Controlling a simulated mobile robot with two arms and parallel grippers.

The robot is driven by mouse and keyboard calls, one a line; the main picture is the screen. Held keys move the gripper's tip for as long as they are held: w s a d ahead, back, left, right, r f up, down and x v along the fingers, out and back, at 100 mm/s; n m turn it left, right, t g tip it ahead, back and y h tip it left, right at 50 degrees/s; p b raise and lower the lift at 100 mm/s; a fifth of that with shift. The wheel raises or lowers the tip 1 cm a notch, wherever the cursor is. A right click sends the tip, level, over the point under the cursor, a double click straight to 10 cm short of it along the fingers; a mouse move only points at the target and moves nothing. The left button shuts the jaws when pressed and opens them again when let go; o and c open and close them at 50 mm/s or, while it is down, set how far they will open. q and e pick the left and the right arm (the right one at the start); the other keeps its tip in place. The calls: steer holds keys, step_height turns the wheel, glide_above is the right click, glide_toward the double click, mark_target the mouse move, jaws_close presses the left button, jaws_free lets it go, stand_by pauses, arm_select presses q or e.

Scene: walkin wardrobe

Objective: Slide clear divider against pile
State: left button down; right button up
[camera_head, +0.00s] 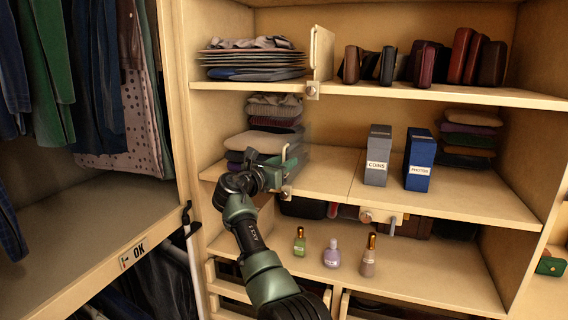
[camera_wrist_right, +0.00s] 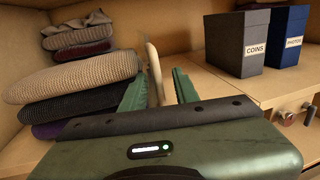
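The clear divider (camera_head: 305,133) stands on the middle shelf just right of the folded pile (camera_head: 266,139); it is see-through and hard to make out. In the right wrist view a thin pale upright edge (camera_wrist_right: 155,74), seemingly the divider's, stands between my green fingers. My right gripper (camera_head: 289,160) is at the shelf's front, beside the pile. Its fingers are apart (camera_wrist_right: 161,90), with a visible gap on the right of the edge. The pile (camera_wrist_right: 75,88) of knitted clothes lies close to the left finger; I cannot tell if they touch. My left gripper is not in view.
A grey COINS box (camera_head: 377,157) and a blue PHOTOS box (camera_head: 418,162) stand to the right on the same shelf, with bare shelf before them. Another pile (camera_head: 470,137) is farther right. Small bottles (camera_head: 332,254) stand below. A wooden divider (camera_head: 321,53) stands above.

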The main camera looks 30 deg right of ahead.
steer(key=b+v, duration=0.3)
steer(key=v, duration=0.4)
steer(key=shift+s+a, duration=0.25)
